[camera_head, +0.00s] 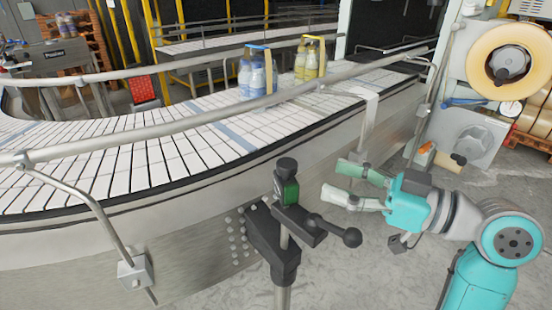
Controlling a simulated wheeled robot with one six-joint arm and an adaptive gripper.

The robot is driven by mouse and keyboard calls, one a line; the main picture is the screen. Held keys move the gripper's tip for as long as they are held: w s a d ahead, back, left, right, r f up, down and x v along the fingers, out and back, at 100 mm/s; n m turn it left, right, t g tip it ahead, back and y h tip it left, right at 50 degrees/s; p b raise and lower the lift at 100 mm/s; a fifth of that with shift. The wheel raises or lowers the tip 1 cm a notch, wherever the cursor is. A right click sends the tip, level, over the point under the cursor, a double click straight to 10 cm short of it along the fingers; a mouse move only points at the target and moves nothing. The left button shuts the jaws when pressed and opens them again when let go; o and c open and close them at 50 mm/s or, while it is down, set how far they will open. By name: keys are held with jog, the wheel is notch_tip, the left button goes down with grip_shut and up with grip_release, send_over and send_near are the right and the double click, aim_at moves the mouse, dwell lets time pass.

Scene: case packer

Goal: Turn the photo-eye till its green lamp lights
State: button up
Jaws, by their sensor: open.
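The photo-eye (288,190) is a small black head with a dark green face or label, on top of an upright metal post beside the conveyor. I cannot tell from this view whether a lamp on it is lit. Just below it is a black clamp with a handle (335,229) ending in a black ball, pointing right. A larger black bracket (272,245) grips the post lower down. My gripper (334,181) comes from the right with its two pale green fingers spread apart, pointing left. It is empty, to the right of the photo-eye and apart from it.
A curved conveyor (130,160) with white slats and metal guard rails runs behind the post. Bottle packs with blue (257,75) and yellow (309,60) handles stand on it. A machine with a tape roll (510,62) stands right. Grey floor is open at lower middle.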

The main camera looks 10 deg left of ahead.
aim_at(296, 167)
jog(key=x, duration=1)
jog(key=shift+d, duration=0.1)
jog(key=c, duration=1.2)
